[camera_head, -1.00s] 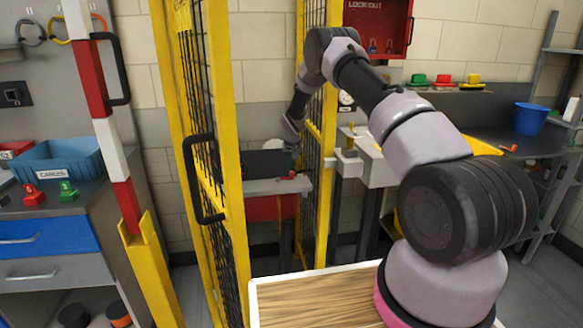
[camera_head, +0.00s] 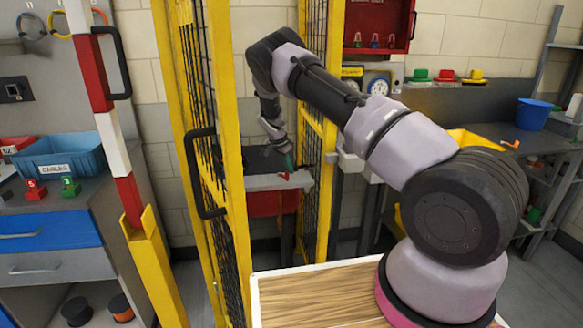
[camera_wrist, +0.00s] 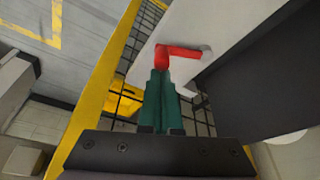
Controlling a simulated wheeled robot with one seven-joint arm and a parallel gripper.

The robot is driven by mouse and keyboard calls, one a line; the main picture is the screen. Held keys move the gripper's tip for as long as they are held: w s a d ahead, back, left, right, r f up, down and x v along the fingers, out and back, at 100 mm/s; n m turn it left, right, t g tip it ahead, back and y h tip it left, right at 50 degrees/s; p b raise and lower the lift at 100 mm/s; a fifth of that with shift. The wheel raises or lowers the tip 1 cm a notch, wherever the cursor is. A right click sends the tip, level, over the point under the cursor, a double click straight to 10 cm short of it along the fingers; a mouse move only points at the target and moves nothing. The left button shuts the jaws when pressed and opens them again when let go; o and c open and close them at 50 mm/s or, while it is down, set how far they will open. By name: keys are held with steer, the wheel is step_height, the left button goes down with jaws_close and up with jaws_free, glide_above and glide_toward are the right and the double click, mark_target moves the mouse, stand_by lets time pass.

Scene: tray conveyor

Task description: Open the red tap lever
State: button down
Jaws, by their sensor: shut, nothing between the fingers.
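The red tap lever (camera_wrist: 182,52) shows in the wrist view just beyond my fingertips, on a pale grey surface. It has a red bar with a grey end at its right. My gripper (camera_wrist: 160,72) has its green fingers together and empty, with the tips at or very near the lever's left end; I cannot tell if they touch. In the head view the lever is a small red spot (camera_head: 286,175) on the grey ledge, and my gripper (camera_head: 290,163) is right above it.
A yellow mesh guard frame (camera_head: 228,190) stands left of my arm, and a yellow post (camera_head: 330,150) stands to the right of the gripper. A red box (camera_head: 270,203) is under the ledge. A blue bin (camera_head: 60,158) and padlocks sit on the left bench.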

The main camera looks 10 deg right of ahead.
steer(key=shift+s+a+m, duration=0.2)
steer(key=shift+a+m, duration=0.2)
steer(key=shift+m, duration=0.4)
steer(key=shift+w, duration=0.15)
steer(key=shift+w+a, duration=0.15)
steer(key=shift+w, duration=0.5)
steer(key=v, duration=1)
steer(key=shift+a+r, duration=0.25)
steer(key=shift+r, duration=0.15)
steer(key=shift+w, duration=0.1)
